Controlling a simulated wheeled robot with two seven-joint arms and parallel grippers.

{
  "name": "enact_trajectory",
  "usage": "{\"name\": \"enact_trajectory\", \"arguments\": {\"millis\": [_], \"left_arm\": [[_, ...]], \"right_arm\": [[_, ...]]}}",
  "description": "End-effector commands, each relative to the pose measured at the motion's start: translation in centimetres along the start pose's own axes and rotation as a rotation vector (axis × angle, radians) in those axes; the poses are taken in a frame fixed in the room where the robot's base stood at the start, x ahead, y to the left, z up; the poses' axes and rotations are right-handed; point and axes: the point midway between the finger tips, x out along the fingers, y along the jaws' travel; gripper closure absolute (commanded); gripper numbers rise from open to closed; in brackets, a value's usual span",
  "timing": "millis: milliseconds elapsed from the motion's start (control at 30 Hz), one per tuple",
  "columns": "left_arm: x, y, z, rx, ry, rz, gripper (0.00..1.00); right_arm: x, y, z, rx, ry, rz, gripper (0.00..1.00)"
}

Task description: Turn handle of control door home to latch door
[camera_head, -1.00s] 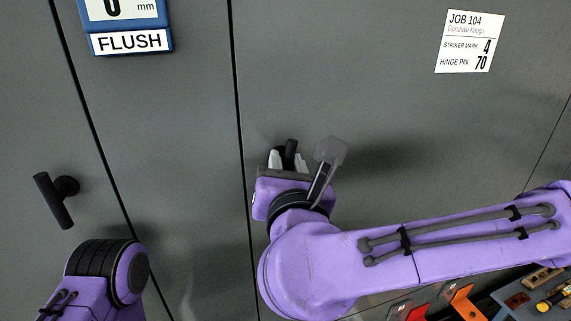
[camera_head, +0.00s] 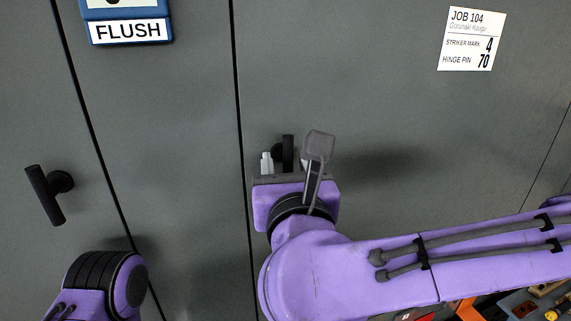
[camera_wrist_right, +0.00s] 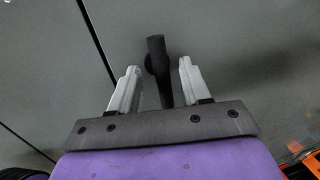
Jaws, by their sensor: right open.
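The black bar handle (camera_head: 288,147) on the large grey right-hand door (camera_head: 400,130) stands close to upright. My right gripper (camera_head: 286,161) is open, with one pale finger on each side of this handle. In the right wrist view the handle (camera_wrist_right: 158,62) stands between the two fingers (camera_wrist_right: 158,80), with a visible gap on both sides. Its lower end is close to the gripper's palm; I cannot tell whether they touch. My left arm shows at the lower left, but its gripper is out of view.
A second black handle (camera_head: 48,193), slightly tilted, is on the left door panel. A blue-framed "FLUSH" sign (camera_head: 128,32) and a white "JOB 104" label (camera_head: 471,39) are on the panels. Coloured parts (camera_head: 520,304) lie at the lower right. The door face around the gripper is clear.

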Motion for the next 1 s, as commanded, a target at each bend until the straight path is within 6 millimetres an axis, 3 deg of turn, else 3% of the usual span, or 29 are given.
{"name": "enact_trajectory", "arguments": {"millis": [200, 400, 833, 933, 1000], "left_arm": [[2.5, 0.2, 1.0, 0.000, 0.000, 0.000, 1.00], [3.3, 0.3, 1.4, 0.000, 0.000, 0.000, 1.00], [3.3, 0.3, 1.4, 0.000, 0.000, 0.000, 1.00], [3.3, 0.3, 1.4, 0.000, 0.000, 0.000, 1.00], [3.3, 0.3, 1.4, 0.000, 0.000, 0.000, 1.00]], "right_arm": [[-5.3, 0.1, -0.5, -0.001, -0.006, 0.003, 0.53], [-8.7, 0.1, -0.3, -0.001, -0.004, 0.001, 0.53], [-9.4, 0.1, -0.1, -0.028, -0.002, 0.002, 0.53], [-9.4, 1.0, 0.5, -0.173, -0.035, 0.043, 0.53], [-8.7, 1.7, -0.1, -0.388, -0.074, 0.081, 0.53]]}}
